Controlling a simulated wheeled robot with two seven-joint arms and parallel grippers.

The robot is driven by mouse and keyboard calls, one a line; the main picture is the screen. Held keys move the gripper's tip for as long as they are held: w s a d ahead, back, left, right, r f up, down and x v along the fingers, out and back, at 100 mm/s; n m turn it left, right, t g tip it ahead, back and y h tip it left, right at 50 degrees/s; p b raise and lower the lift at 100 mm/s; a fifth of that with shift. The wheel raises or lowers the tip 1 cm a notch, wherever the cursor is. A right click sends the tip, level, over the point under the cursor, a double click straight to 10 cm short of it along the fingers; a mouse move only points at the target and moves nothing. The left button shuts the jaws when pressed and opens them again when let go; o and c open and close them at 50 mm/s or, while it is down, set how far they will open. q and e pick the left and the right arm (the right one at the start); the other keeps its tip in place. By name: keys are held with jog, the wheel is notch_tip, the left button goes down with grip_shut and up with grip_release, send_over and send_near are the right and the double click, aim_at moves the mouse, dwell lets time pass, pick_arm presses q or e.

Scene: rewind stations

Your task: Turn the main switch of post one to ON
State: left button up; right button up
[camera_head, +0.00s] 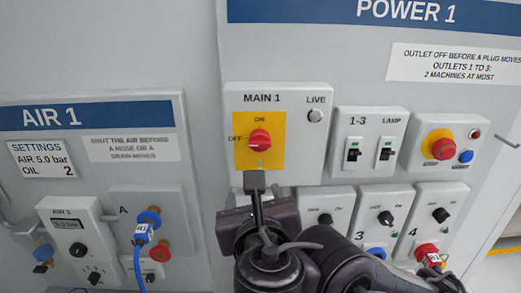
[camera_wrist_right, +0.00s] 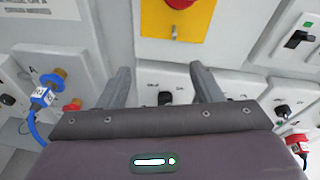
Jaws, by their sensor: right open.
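The main switch (camera_head: 259,140) is a red rotary knob on a yellow plate (camera_head: 273,160) in the MAIN 1 box. ON is printed above it and OFF to its left; I cannot tell surely where the knob points. My right gripper (camera_head: 254,182) is just below the yellow plate, apart from the knob. In the right wrist view my right gripper (camera_wrist_right: 160,72) is open and empty, its fingers spread below the plate (camera_wrist_right: 172,25). The red knob (camera_wrist_right: 180,3) is cut by the top edge there. My left gripper is not in view.
The LIVE lamp (camera_head: 315,115) looks grey. Right of the MAIN 1 box are black switches (camera_head: 353,151) and a red emergency button (camera_head: 439,143). Outlet boxes lie below, partly behind my right arm. The AIR 1 panel (camera_head: 90,116), with a blue hose (camera_head: 138,265), is at left.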

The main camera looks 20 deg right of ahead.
aim_at(261, 147)
notch_tip(261, 147, up, 5)
jog(key=d+n+t+h, duration=0.2)
jog(key=n+t, duration=0.1)
jog(key=n, duration=0.2)
jog(key=x, duration=0.7)
jog(key=shift+w+a, duration=0.25)
jog(key=shift+w, duration=0.05)
jog(key=c, duration=1)
